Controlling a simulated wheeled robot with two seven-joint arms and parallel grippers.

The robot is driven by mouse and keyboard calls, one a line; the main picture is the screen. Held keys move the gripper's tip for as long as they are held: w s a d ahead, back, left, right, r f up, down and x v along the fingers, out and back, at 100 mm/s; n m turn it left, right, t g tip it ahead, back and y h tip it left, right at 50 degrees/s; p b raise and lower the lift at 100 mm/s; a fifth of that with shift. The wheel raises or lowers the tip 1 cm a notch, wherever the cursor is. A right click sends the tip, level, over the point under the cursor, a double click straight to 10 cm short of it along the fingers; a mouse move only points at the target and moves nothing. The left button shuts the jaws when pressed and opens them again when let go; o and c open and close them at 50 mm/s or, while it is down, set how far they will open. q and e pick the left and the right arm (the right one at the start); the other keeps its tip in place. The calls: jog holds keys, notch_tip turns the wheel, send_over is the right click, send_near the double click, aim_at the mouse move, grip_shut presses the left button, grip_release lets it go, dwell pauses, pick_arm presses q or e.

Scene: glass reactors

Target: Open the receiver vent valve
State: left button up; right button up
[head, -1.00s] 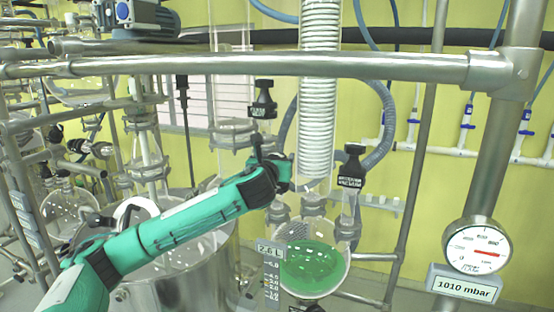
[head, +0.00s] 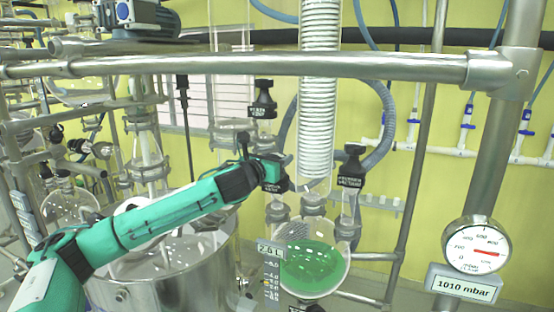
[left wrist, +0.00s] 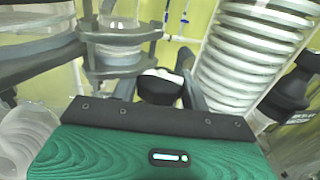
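Two black valve caps with small white labels stand on glass necks by the receiver. One (head: 264,99) is above my left gripper, the other (head: 352,168) to its right; the labels are too small to read surely. My left gripper (head: 272,176) is in front of the glassware, left of the coiled condenser. In the left wrist view its dark fingers (left wrist: 160,94) stand apart, with a black knob (left wrist: 160,84) showing between them. I cannot tell whether they touch it. Another black cap (left wrist: 292,90) is at the right edge. My right gripper is not in view.
The round receiver flask (head: 312,262) holds green liquid. A white coiled condenser (head: 317,90) rises above it. A steel rail (head: 250,65) crosses the view. A steel vessel (head: 180,275) stands below my left arm. A gauge (head: 476,245) is at the right, above a 1010 mbar display.

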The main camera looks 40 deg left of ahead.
pick_arm(q)
jog(key=n+y, duration=0.1)
jog(key=y, duration=0.2)
jog(key=n+g+y, duration=0.1)
jog(key=n+y, duration=0.1)
jog(key=shift+d+n+y, duration=0.15)
jog(key=shift+n+y, duration=0.15)
jog(key=shift+y, duration=0.1)
jog(key=n+g+y, duration=0.3)
jog(key=n+y, duration=0.1)
jog(key=y, duration=0.1)
jog(key=shift+g, duration=0.3)
jog(key=shift+o, duration=0.8)
jog(key=shift+s+a+r+n+g+y, duration=0.25)
jog(key=shift+s+n+g+y, duration=0.15)
jog(key=shift+y, duration=0.2)
jog(key=o, duration=0.6)
jog(key=shift+r, duration=0.1)
